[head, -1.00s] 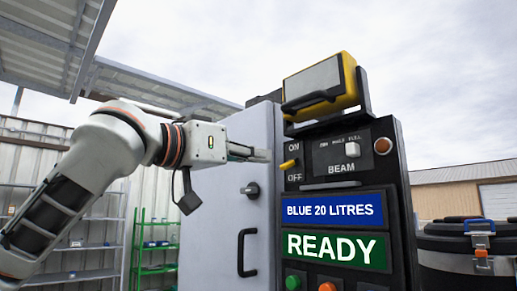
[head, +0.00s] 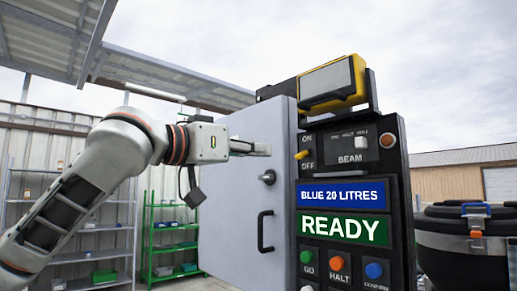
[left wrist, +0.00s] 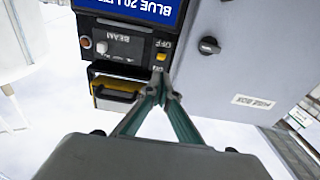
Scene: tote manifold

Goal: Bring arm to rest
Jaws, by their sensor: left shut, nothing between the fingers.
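My left gripper (head: 266,150) is shut and empty. In the head view it points right, in front of the grey cabinet door, a little left of the black control panel (head: 345,262). Whether it touches anything cannot be told. The yellow switch also shows in the head view (head: 302,155), tilted. My right gripper is in neither view.
The grey door (head: 235,240) has a black handle (head: 264,232) and a round knob (head: 268,177). The panel shows a green READY sign (head: 345,230) and coloured buttons. A yellow-framed unit (head: 330,80) sits on top. A black drum (head: 465,250) stands right; shelves (head: 100,240) stand left.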

